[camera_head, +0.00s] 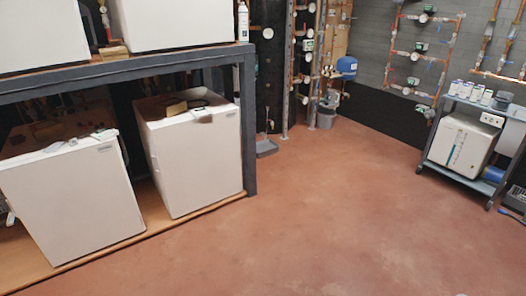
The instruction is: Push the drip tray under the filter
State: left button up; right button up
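A grey, shallow tray (266,147), which looks like the drip tray, lies on the floor by the dark wall, just right of the rack's front post. The filter cannot be told for certain among the small wall fittings. Upright copper pipes (318,60) with gauges and valves run down the wall right of the tray. A blue rounded vessel (347,65) hangs on a wooden board there. A grey bucket (325,117) stands on the floor below these pipes, apart from the tray. Neither of my grippers is in view.
A dark metal rack (249,125) with white heat pump units (195,155) fills the left side. A trolley (468,175) carrying a white box and several bottles stands at the right. The reddish floor (320,215) between them is clear.

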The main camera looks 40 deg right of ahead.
aim_at(267, 147)
jog(key=i+l+z, duration=0.85)
jog(key=i+z, duration=0.45)
jog(key=i, duration=0.2)
jog(key=i+l, duration=0.1)
jog(key=i, duration=1.05)
jog(key=i+l+z, duration=0.1)
jog(key=i, duration=1.1)
